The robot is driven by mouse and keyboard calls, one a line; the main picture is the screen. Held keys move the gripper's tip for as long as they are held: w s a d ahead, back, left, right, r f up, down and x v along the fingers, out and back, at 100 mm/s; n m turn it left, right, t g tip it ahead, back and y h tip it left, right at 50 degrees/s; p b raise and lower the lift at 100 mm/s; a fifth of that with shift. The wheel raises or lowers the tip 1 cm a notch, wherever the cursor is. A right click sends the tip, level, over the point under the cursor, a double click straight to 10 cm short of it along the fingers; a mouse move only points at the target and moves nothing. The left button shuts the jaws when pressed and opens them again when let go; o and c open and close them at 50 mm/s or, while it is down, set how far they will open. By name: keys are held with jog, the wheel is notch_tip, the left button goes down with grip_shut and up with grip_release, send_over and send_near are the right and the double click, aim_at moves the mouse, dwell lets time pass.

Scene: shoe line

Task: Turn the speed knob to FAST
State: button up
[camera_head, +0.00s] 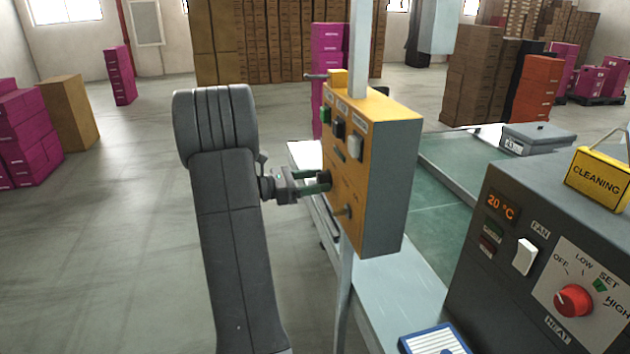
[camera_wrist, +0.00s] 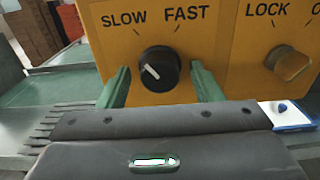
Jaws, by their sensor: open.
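The speed knob (camera_wrist: 160,68) is a round black knob on the face of a yellow control box (camera_head: 390,118). In the wrist view its white pointer mark slants up and left, toward the SLOW side; FAST is printed at upper right. My gripper (camera_wrist: 159,72) is open, with one green finger on each side of the knob and a visible gap on both sides. In the head view my gripper (camera_head: 318,183) reaches the box face from the left, and the knob is mostly hidden by the fingers.
A metal LOCK switch (camera_wrist: 290,63) sits right of the knob. The box also carries a green button (camera_head: 326,115) and rocker switches above. A grey heater panel (camera_head: 500,265) with a red dial stands at right, beside a green conveyor (camera_head: 440,180).

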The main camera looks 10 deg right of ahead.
jog(key=c, duration=1)
jog(key=shift+f+b, duration=0.1)
jog(key=shift+b, duration=0.2)
jog(key=m+b, duration=0.2)
jog(key=m, duration=0.1)
jog(key=shift+f+b, duration=0.15)
jog(key=shift+b, duration=0.2)
jog(key=m+b, duration=0.4)
jog(key=shift+b, duration=0.4)
jog(key=m+b, duration=0.4)
jog(key=shift+m, duration=0.3)
jog(key=shift+m+b, duration=1.1)
jog(key=shift+b, duration=0.2)
jog(key=shift+r, duration=0.2)
